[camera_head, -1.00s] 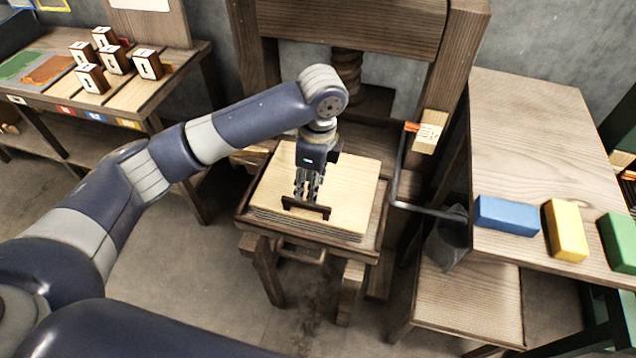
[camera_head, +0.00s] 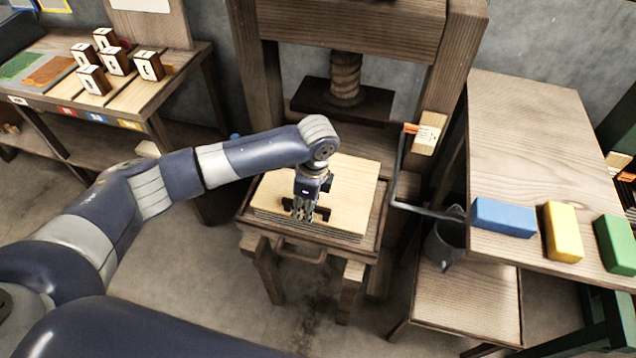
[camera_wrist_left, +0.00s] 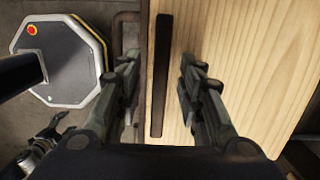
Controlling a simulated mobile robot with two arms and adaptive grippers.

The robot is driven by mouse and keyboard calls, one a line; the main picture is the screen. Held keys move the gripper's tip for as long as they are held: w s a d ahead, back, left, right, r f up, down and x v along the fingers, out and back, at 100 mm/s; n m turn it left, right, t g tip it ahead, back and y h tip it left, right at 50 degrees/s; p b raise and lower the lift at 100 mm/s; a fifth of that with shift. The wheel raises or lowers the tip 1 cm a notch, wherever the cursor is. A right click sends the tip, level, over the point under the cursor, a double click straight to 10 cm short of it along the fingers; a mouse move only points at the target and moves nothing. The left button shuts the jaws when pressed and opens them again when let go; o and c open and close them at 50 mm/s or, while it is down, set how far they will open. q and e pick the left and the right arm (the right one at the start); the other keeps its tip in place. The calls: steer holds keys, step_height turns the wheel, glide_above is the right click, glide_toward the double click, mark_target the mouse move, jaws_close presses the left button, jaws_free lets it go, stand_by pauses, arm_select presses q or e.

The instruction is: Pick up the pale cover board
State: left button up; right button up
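The pale cover board (camera_head: 350,190) lies flat on a stack of thin grey layers in a wooden tray in the head view. It fills the right of the wrist view (camera_wrist_left: 245,75). A dark bar handle (camera_wrist_left: 161,75) is fixed on it near its front edge. My left gripper (camera_head: 303,217) is low over the board at the handle and partly hides it. In the wrist view its fingers (camera_wrist_left: 157,75) are apart, one on each side of the handle, with gaps. What seems to be my right gripper (camera_wrist_left: 55,127) shows small at lower left; its fingers are unclear.
The wooden press frame with its screw (camera_head: 345,75) stands behind the tray (camera_head: 300,245). A bent metal rod (camera_head: 398,175) runs close on the right. A right table holds blue (camera_head: 504,217), yellow (camera_head: 565,232) and green (camera_head: 617,243) blocks. A left bench holds several small stamps (camera_head: 115,60).

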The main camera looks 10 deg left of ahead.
arm_select(q)
steer(key=shift+c, duration=0.6)
jaws_close()
